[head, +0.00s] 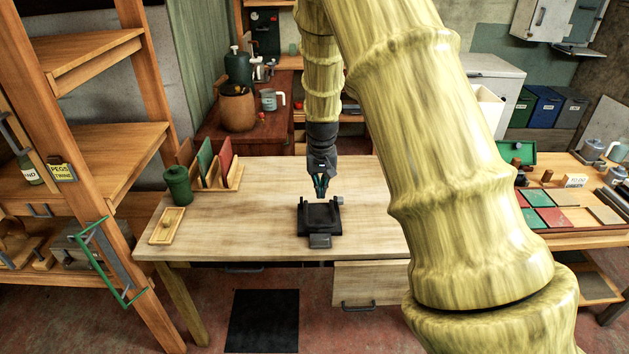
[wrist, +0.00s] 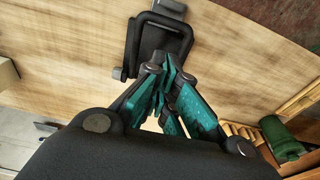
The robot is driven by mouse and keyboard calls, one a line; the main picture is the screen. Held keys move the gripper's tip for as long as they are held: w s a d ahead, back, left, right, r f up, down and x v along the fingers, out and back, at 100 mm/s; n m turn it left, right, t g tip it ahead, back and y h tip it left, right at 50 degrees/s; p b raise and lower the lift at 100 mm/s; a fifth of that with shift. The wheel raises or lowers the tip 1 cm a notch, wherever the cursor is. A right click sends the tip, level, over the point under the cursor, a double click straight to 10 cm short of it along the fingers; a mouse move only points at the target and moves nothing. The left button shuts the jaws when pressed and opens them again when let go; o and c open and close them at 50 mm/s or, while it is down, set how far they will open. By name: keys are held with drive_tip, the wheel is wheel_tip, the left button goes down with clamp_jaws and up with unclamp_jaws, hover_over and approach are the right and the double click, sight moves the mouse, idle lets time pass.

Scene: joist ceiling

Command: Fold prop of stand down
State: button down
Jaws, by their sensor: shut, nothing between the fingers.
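The black stand (head: 319,217) rests on the wooden table, with a short tab (head: 320,241) at its front edge. In the wrist view its dark frame (wrist: 187,38) shows as a rounded loop at the top middle. I cannot clearly tell the prop from the rest of the stand, or its angle. My gripper (head: 320,196) points down over the back part of the stand. In the wrist view its teal fingers (wrist: 167,62) are together and empty, overlapping the frame. Whether they touch the stand is unclear.
The wooden table (head: 265,190) is mostly bare around the stand. At its left are a green canister (head: 177,186), a small wooden tray (head: 153,232) and a rack with green and red boards (head: 225,165). A wooden shelf unit (head: 100,140) stands further left.

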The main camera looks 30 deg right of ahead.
wheel_tip(320, 180, down, 9)
drive_tip(key=p, duration=0.2)
drive_tip(key=shift+s+a+p, duration=0.25)
drive_tip(key=shift+s+p, duration=0.05)
drive_tip(key=shift+s, duration=0.05)
drive_tip(key=shift+s, duration=0.1)
idle(1.3)
wheel_tip(320, 180, up, 14)
drive_tip(key=shift+s+f, duration=0.15)
drive_tip(key=shift+f, duration=0.05)
idle(0.8)
